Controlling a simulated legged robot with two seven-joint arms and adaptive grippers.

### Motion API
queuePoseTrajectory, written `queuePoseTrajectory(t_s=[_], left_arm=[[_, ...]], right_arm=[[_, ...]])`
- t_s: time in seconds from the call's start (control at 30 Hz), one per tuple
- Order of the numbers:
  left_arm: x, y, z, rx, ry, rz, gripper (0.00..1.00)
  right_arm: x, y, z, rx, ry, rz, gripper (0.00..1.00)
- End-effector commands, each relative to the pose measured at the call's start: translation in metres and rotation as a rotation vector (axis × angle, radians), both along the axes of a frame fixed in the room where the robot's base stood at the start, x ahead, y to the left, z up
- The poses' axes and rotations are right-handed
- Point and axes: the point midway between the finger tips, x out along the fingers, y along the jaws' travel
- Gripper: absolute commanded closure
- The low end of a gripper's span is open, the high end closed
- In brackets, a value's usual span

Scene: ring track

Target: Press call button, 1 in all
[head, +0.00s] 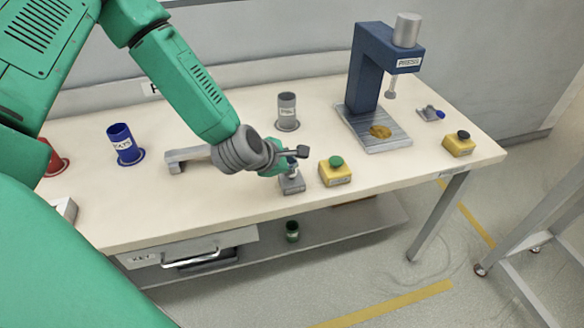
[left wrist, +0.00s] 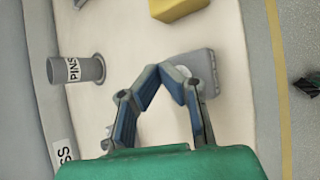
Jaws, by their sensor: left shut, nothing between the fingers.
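Several button-like devices stand on the table; I cannot read which is labelled as the call button. A yellow box (head: 335,177) carries a green button (head: 337,161). Another yellow box (head: 459,148) with a black button (head: 463,134) stands at the right end. A small grey block (head: 291,184) stands left of the green-button box. My left gripper (head: 299,152) is shut and empty, just over this grey block. In the left wrist view the grey block (left wrist: 207,65) shows a pale round top, partly hidden behind the shut fingers (left wrist: 159,71). Contact cannot be told. My right gripper is not in view.
A grey PINS cup (head: 287,112) stands behind the gripper. A blue cup (head: 124,142), a red cup (head: 55,160) and a grey fixture (head: 188,158) are left.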

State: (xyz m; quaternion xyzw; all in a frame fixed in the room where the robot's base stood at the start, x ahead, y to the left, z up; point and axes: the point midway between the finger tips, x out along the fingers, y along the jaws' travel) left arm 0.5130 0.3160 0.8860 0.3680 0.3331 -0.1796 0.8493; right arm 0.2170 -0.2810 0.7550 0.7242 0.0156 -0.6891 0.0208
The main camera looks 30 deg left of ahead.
Motion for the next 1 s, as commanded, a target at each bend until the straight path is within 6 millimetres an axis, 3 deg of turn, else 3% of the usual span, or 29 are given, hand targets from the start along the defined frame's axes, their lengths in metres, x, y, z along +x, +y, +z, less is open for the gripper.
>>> queuePoseTrajectory(t_s=[0.47,1.0], left_arm=[[0.0,0.0,0.007,0.0,-0.001,-0.001,1.0],[0.0,-0.001,0.056,0.0,-0.001,-0.001,1.0]], right_arm=[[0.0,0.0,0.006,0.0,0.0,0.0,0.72],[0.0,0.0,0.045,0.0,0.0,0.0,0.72]])
